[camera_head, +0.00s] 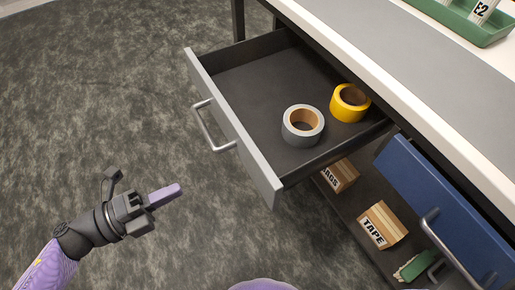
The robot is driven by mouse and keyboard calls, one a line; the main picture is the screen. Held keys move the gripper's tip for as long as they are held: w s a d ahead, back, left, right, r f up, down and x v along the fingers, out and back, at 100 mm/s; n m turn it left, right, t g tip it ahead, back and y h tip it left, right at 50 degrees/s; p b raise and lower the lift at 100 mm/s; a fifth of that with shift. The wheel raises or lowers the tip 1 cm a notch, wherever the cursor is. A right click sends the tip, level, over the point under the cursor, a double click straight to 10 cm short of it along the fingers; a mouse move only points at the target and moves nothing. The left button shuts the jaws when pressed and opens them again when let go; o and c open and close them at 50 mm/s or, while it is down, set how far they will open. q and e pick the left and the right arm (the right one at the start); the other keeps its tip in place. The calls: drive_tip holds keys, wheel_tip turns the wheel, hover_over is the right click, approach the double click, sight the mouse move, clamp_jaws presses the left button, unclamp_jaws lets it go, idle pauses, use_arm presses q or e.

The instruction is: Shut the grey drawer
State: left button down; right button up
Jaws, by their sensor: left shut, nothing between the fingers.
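The grey drawer (232,128) is pulled well out from under the bench. Its grey front carries a silver bar handle (212,128). Inside lie a grey tape roll (303,125) and a yellow tape roll (350,102). My left gripper (178,190) is shut and empty. It is over the floor in front of the drawer, to the left of and below the drawer front in the picture, apart from it. My right gripper is not in view.
A blue drawer (446,200) with a silver handle stands right of the grey one. Below are a box marked TAPE (382,226), another labelled box (339,174) and a green object (415,266). A green tray (455,17) is on the bench top (400,70). The floor at left is clear.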

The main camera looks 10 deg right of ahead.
use_arm(q)
approach(250, 153)
drive_tip(key=b+x, duration=0.2)
drive_tip(key=x, duration=0.4)
drive_tip(key=shift+d+f+b, duration=0.15)
drive_tip(key=shift+b, duration=0.2)
drive_tip(key=shift+w+d, duration=0.2)
drive_tip(key=shift+d, duration=0.3)
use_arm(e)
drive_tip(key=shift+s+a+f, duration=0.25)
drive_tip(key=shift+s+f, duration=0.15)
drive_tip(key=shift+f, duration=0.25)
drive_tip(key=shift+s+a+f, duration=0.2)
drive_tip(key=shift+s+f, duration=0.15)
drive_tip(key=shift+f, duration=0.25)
use_arm(q)
drive_tip(key=shift+d, duration=0.1)
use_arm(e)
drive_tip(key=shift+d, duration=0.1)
